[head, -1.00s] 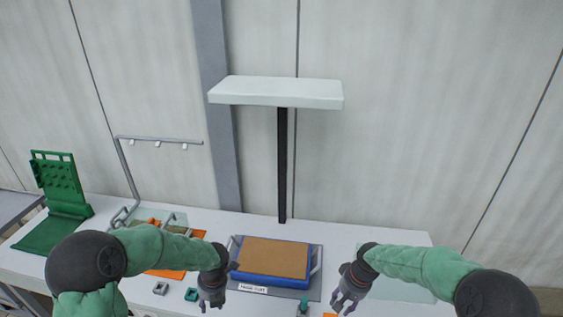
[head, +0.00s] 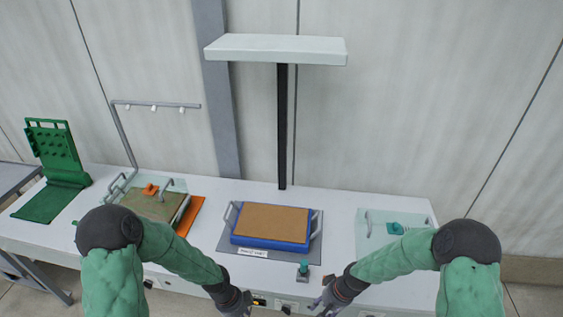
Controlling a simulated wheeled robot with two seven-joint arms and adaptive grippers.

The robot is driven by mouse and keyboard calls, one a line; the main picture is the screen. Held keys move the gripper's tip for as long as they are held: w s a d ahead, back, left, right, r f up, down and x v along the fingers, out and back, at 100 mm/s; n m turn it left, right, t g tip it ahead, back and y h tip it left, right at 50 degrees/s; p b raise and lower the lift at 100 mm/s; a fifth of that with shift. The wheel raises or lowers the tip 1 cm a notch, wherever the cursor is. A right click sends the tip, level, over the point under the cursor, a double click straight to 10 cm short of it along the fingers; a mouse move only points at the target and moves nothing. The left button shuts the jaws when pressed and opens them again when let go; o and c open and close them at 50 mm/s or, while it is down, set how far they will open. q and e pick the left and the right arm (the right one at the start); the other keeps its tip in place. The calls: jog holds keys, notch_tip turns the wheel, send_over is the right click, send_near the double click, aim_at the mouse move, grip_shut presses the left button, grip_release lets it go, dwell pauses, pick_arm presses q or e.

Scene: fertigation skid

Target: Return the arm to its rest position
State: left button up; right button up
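My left arm comes in from the left, and its gripper (head: 238,304) is low in the head view, at the front edge of the white bench (head: 345,205). My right gripper (head: 322,303) is also low, right of the middle, near the front edge. The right fingers look spread, with nothing seen between them. The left fingertips are small and dark, and I cannot tell whether they are apart. Neither gripper touches the blue tray (head: 268,245) with its brown surface, which sits on a grey mat behind them.
A green stand (head: 52,150) is at the far left. A tray with a brown pad (head: 153,205) and an orange piece lies left. A small teal-topped item (head: 302,267) stands near the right gripper. A pale clear sheet (head: 372,222) lies right. A lamp panel (head: 275,48) stands overhead.

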pick_arm(q)
jog(key=s+d+f+n+b, duration=0.1)
jog(key=s+f+n+b, duration=0.2)
jog(key=n, duration=0.9)
jog(key=s+d+f+n+t+h+b, duration=0.1)
jog(key=s+f+n+b, duration=0.2)
jog(key=s+f+n, duration=0.5)
notch_tip(320, 180, down, 2)
jog(key=n, duration=0.4)
jog(key=shift+d+f, duration=0.2)
jog(key=shift+d, duration=0.05)
pick_arm(e)
jog(key=s+a+f, duration=0.3)
jog(key=s+f, duration=1)
jog(key=s, duration=0.1)
jog(key=shift+s+a+f+m, duration=0.15)
jog(key=shift+a+f+m, duration=0.15)
jog(key=shift+a+m, duration=0.1)
